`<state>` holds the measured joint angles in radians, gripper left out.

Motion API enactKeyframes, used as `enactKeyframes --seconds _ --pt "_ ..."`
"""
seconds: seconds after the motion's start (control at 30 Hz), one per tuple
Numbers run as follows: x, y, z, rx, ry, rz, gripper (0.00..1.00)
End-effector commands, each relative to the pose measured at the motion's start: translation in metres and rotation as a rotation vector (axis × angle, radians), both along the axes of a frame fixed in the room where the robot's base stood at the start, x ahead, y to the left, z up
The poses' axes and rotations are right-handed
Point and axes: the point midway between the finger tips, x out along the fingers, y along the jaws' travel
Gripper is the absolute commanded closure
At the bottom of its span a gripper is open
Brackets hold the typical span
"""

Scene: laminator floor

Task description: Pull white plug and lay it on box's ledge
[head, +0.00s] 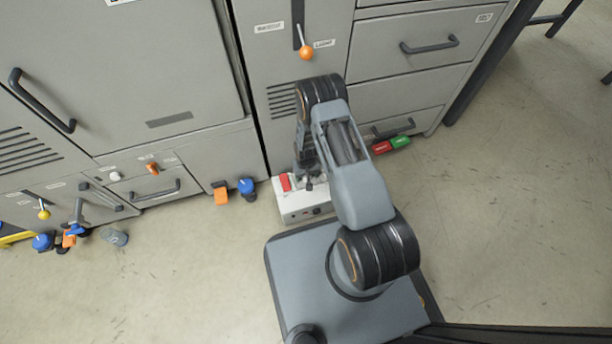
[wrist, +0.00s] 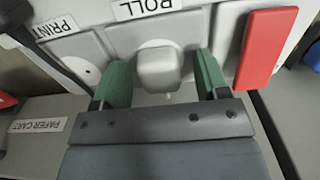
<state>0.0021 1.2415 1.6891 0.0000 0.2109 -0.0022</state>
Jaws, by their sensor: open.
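The white plug (wrist: 158,68) is a rounded block seated in a pale socket plate under the ROLL label in the wrist view. My gripper (wrist: 160,82) is open, with one green finger on each side of the plug and small gaps visible between. In the head view my gripper (head: 309,182) is over the light box (head: 305,211) on the floor, and the arm hides part of the box. A red block (wrist: 265,48) stands to the right of the plug; it also shows on the box in the head view (head: 285,182). I cannot make out the ledge clearly.
An empty-looking PRINT socket (wrist: 80,62) is left of the plug. Grey cabinets (head: 180,80) stand behind the box. Red (head: 381,148) and green (head: 400,142) blocks lie right of it; orange (head: 221,193) and blue (head: 246,187) pieces lie left.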

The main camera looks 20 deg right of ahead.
Motion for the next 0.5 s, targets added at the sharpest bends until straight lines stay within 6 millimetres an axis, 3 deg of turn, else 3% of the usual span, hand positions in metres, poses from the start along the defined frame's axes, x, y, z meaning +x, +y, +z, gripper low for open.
enactKeyframes --seconds 0.3,0.5 --pt "0.0 0.0 0.0 0.0 0.0 0.0 0.32" --pt "0.0 0.0 0.0 0.0 0.0 0.0 0.5"
